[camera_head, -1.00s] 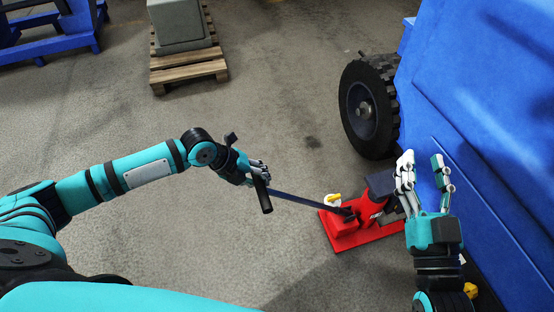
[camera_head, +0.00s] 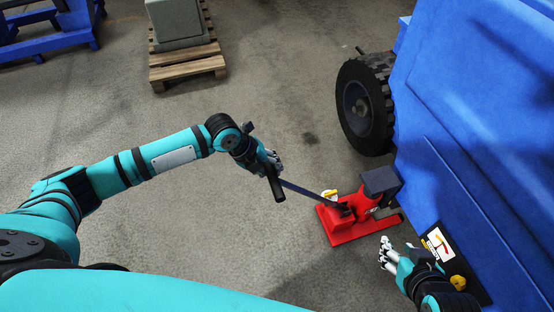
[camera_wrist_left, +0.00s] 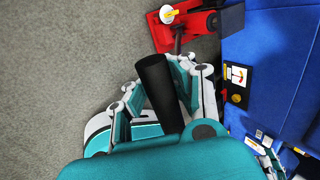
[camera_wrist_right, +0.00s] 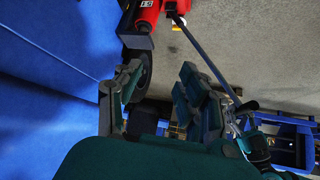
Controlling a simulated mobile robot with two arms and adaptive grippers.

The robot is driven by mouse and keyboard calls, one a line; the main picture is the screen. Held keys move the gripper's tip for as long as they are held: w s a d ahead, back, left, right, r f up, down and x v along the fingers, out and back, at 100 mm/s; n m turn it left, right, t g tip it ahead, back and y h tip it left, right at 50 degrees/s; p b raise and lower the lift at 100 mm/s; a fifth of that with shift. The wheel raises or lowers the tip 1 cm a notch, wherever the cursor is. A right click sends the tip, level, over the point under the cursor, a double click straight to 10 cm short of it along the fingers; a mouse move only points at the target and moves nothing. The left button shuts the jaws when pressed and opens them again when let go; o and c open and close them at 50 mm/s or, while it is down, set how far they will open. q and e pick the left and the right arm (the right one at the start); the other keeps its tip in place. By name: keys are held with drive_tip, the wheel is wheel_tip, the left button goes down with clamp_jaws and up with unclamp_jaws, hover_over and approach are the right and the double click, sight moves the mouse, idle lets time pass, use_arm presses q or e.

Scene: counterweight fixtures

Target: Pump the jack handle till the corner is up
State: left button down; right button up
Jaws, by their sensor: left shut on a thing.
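The red jack (camera_head: 345,228) stands on the floor beside the blue machine (camera_head: 480,120). Its dark head (camera_head: 380,182) is next to the machine's side; contact cannot be told. The long jack handle (camera_head: 305,192) slopes out to the left, ending in a black grip (camera_head: 275,183). My left gripper (camera_head: 272,162) is shut on the handle near this grip; the grip also shows between its fingers in the left wrist view (camera_wrist_left: 158,88). My right gripper (camera_head: 386,252) is empty, right of and below the jack; its fingers are apart in the right wrist view (camera_wrist_right: 160,95).
A gauge plate (camera_head: 438,245) with coloured bands and a yellow knob (camera_head: 458,283) are on the machine's side. A yellow-and-white part (camera_head: 329,195) is on the jack. A black wheel (camera_head: 365,103) stands behind. A pallet (camera_head: 187,68) bears a grey block. The left floor is clear.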

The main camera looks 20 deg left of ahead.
use_arm(q)
drive_tip(key=shift+w+d+r+p, duration=0.5)
drive_tip(key=shift+d+r+p, duration=0.3)
drive_tip(key=shift+r+p, duration=0.1)
drive_tip(key=c, duration=0.9)
unclamp_jaws()
use_arm(e)
drive_tip(key=s+d+f+g, duration=0.1)
drive_tip(key=s+g, duration=0.1)
drive_tip(key=s, duration=0.2)
drive_tip(key=s+d+f+g+h, duration=0.1)
drive_tip(key=s+g, duration=0.1)
drive_tip(key=s, duration=0.2)
drive_tip(key=shift+s+d+f+g, duration=0.3)
drive_tip(key=shift+s+d+g, duration=0.05)
drive_tip(key=shift+g, duration=0.05)
use_arm(q)
drive_tip(key=shift+r, duration=0.1)
drive_tip(key=p+v, duration=0.3)
drive_tip(key=shift+s+a+r+p, duration=0.35)
drive_tip(key=shift+a+r+p, duration=0.25)
drive_tip(key=shift+p, duration=0.35)
drive_tip(key=shift+p+v, duration=1.15)
use_arm(e)
wheel_tip(320, 180, down, 17)
drive_tip(key=g, duration=0.1)
drive_tip(key=shift+s, duration=0.25)
